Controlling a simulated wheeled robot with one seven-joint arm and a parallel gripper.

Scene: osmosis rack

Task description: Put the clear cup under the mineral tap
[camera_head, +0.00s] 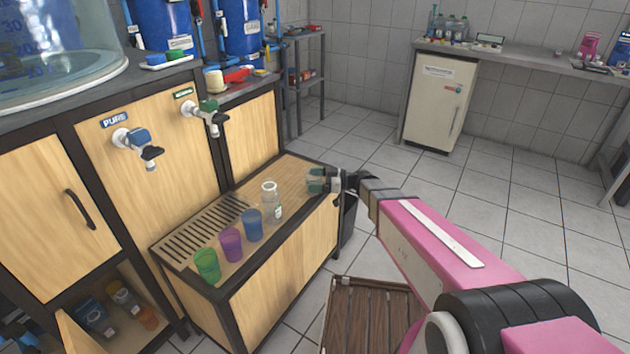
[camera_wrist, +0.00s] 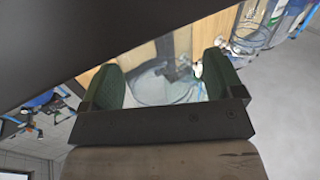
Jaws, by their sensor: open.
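A green-handled tap (camera_head: 208,114) juts from the cabinet under a small green label, too small to read. The blue-handled tap (camera_head: 138,146) is labelled PURE.
A blue cup (camera_head: 252,226), a purple cup (camera_head: 231,245) and a green cup (camera_head: 207,265) stand along the bench's front. A slotted drain grate (camera_head: 200,233) lies behind them, below the taps. The bench's back right is bare. A wooden slatted crate (camera_head: 365,318) sits on the floor.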

